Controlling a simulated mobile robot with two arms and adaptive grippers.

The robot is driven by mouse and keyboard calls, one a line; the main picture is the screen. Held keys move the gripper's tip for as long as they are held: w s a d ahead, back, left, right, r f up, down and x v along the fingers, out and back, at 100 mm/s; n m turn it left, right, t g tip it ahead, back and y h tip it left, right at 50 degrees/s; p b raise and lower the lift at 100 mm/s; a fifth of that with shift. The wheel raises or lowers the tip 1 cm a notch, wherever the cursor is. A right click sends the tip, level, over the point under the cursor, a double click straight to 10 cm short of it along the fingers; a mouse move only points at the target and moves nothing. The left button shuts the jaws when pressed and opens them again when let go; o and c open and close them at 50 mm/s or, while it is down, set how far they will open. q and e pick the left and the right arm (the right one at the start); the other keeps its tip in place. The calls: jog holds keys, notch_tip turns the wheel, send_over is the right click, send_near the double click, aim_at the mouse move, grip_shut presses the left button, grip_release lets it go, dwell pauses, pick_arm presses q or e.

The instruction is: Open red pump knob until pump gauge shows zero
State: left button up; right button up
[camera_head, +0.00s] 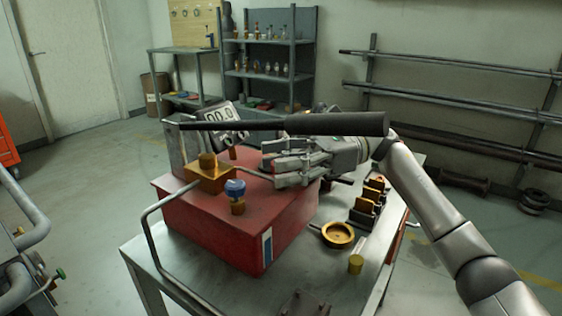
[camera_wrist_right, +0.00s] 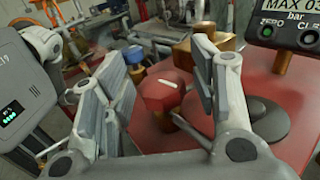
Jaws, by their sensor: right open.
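The red pump knob (camera_wrist_right: 163,90) shows in the right wrist view, with a white mark on its top. It stands between the spread fingers of my right gripper (camera_wrist_right: 160,88), with visible gaps to them. In the head view the fingers of my right gripper (camera_head: 285,163) are over the red pump box (camera_head: 230,222), and the red knob cannot be made out there. The pump gauge (camera_head: 221,114) stands at the back of the box; its digits look like 00.0 but are small. My left gripper is out of view.
A long black pump handle (camera_head: 335,123) crosses above my right gripper. A brass block (camera_head: 211,178) and a blue-topped knob (camera_head: 236,193) sit on the box. A brass ring (camera_head: 338,235) and cylinder (camera_head: 355,264) lie on the metal table (camera_head: 300,270). A bent pipe (camera_head: 147,225) stands at its left.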

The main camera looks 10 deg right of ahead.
jog(key=w+d, duration=0.2)
jog(key=d, duration=0.9)
jog(key=shift+d, duration=0.4)
